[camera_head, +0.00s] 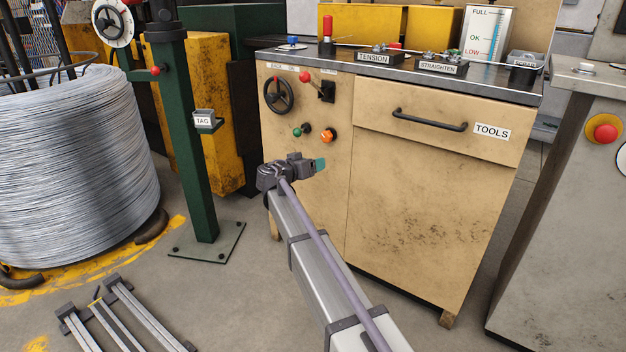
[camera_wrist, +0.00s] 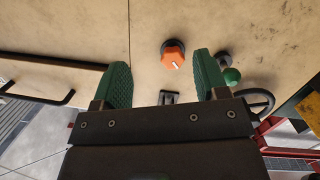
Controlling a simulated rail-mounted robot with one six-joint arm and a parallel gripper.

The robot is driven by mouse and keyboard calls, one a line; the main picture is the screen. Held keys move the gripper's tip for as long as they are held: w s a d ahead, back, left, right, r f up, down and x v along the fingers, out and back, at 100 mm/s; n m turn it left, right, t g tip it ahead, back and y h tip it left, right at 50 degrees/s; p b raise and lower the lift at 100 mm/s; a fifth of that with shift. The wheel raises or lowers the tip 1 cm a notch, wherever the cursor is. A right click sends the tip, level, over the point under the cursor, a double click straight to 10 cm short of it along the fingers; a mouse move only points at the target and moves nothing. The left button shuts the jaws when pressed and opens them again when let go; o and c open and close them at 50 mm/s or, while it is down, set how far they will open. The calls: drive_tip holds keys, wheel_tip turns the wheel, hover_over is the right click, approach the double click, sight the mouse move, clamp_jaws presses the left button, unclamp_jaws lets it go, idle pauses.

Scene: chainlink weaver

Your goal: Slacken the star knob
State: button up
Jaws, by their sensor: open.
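A small blue knob (camera_head: 292,40) stands at the back left of the worktop and is the likeliest star knob, but its lobes are too small to make out. A red ball knob (camera_head: 155,70) sticks out from the green post. My gripper (camera_head: 319,164) is in front of the beige cabinet, below and apart from the blue knob. Its two green fingers (camera_wrist: 160,62) are spread, with nothing between them. The orange dial (camera_wrist: 173,54) on the cabinet front shows ahead between the fingertips, apart from them. The blue knob does not show in the wrist view.
The beige cabinet (camera_head: 430,200) carries a black handwheel (camera_head: 278,95), a red-tipped lever (camera_head: 305,76), a green button (camera_head: 297,132) and a drawer handle (camera_head: 430,120). The wire coil (camera_head: 70,160) and green post (camera_head: 190,140) stand left. A grey cabinet (camera_head: 550,200) stands right.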

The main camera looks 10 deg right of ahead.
sight(324, 139)
wheel_tip(324, 139, up, 4)
drive_tip(key=w+a+m+t, duration=0.1)
drive_tip(key=w+m+t, duration=0.1)
drive_tip(key=m+t, duration=0.1)
drive_tip(key=shift+g, duration=0.3)
drive_tip(key=x, duration=1)
drive_tip(key=shift+w+d+r, duration=0.15)
drive_tip(key=shift+w+d, duration=0.1)
drive_tip(key=shift+d, duration=0.1)
drive_tip(key=c, duration=0.9)
